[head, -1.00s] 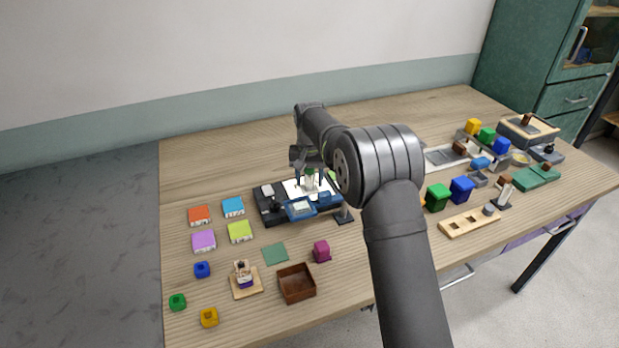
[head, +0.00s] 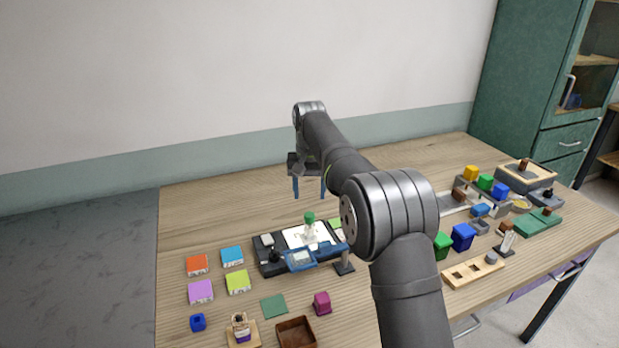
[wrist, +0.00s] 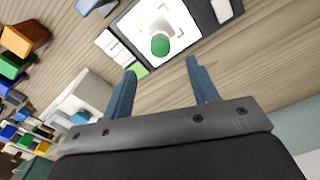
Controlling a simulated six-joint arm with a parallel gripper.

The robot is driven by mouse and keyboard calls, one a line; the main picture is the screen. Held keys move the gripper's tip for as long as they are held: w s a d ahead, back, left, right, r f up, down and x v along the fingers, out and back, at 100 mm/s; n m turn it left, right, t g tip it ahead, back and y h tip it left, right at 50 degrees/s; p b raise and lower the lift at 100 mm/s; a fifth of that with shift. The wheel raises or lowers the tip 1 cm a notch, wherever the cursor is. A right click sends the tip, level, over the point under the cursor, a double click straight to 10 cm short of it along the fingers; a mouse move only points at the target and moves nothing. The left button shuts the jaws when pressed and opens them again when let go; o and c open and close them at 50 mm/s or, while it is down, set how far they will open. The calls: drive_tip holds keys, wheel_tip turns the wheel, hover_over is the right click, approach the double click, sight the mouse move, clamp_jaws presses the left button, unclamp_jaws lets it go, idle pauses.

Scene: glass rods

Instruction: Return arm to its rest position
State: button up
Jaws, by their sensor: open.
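My gripper (head: 309,190) hangs in the air above the back part of the table, its two blue fingers apart and pointing down, with nothing between them. In the wrist view the fingers (wrist: 163,85) are spread wide. A green-capped glass vessel (head: 309,226) stands upright on the white plate of a black device with a blue display (head: 300,259), in front of and below my gripper. The green cap also shows in the wrist view (wrist: 160,45), beyond the fingertips and apart from them.
Coloured blocks (head: 231,256) lie at the left front, near a brown open box (head: 296,333) and a purple cube (head: 321,303). Right of my arm stand a green block (head: 442,246), a blue block (head: 462,237) and a wooden rack (head: 473,272). The back left of the table (head: 220,203) is clear.

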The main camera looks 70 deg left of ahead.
sight(309, 215)
drive_tip(key=shift+r, duration=2.15)
wheel_tip(309, 215, down, 18)
drive_tip(key=shift+r, duration=0.65)
wheel_tip(309, 215, up, 16)
wheel_tip(309, 215, down, 17)
drive_tip(key=shift+r, duration=0.2)
wheel_tip(309, 215, up, 5)
drive_tip(key=shift+f, duration=0.1)
drive_tip(key=shift+r, duration=0.3)
